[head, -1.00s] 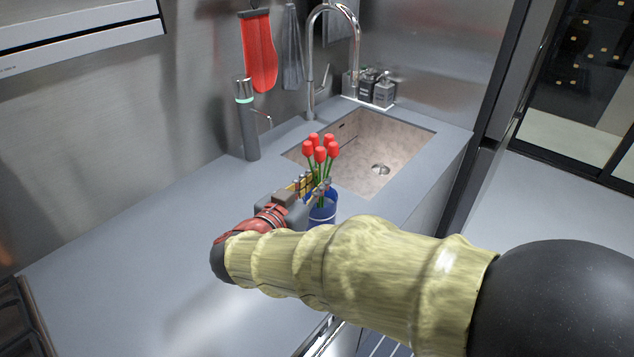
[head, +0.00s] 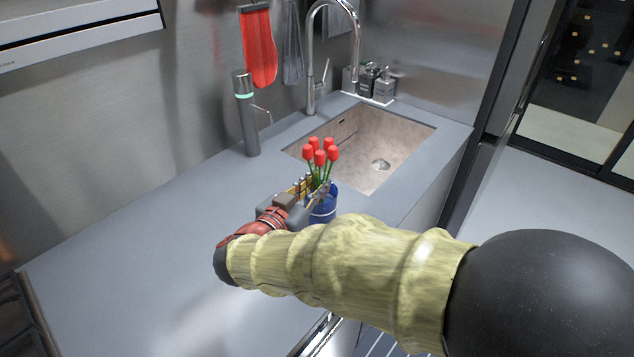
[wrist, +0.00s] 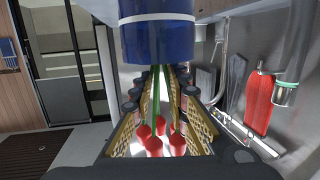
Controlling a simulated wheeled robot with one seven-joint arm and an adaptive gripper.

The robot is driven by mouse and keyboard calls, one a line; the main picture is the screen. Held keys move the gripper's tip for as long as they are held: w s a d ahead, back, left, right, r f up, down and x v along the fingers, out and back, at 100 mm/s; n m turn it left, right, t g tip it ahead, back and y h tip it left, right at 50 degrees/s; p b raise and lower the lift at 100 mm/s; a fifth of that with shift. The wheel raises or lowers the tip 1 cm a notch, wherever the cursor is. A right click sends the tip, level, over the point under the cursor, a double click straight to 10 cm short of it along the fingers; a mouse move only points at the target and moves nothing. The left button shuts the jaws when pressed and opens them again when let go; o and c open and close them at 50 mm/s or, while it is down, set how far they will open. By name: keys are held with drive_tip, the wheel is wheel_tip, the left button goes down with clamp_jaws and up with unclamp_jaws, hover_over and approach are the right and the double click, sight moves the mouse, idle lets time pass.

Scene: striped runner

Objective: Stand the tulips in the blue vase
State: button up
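The tulips are a bunch of red heads (head: 320,157) on green stems. They stand nearly upright, with their lower stems inside the blue vase (head: 322,212), which is on the counter near the sink. In the wrist view, turned upside down, the blue vase (wrist: 158,38) is at the top and the red heads (wrist: 157,137) hang below. My gripper (wrist: 163,92) is open, its yellow-lined fingers on either side of the stems with gaps showing. In the head view my gripper (head: 308,188) is at the vase's rim, partly hidden. The stem ends are hidden inside the vase.
The sink (head: 375,150) lies just behind and right of the vase, with a tall tap (head: 312,75). A grey bottle-like dispenser (head: 247,125) stands at the wall. A red mitt (head: 259,48) hangs above. The counter (head: 130,235) to the left is clear.

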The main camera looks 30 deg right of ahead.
drive_tip(key=o, duration=0.5)
drive_tip(key=shift+a, duration=0.1)
drive_tip(key=v, duration=1.2)
drive_tip(key=shift+s, duration=0.1)
idle(0.4)
drive_tip(key=s+d+f+n+g+y+p, duration=0.3)
drive_tip(key=s+d+n+g+y, duration=0.25)
drive_tip(key=s+d, duration=0.35)
drive_tip(key=s+a+r+n+t+y+p, duration=0.2)
drive_tip(key=s+a+r+n+y+p, duration=0.2)
drive_tip(key=a+y, duration=0.4)
drive_tip(key=shift+s+r+n, duration=0.5)
drive_tip(key=shift+n, duration=0.45)
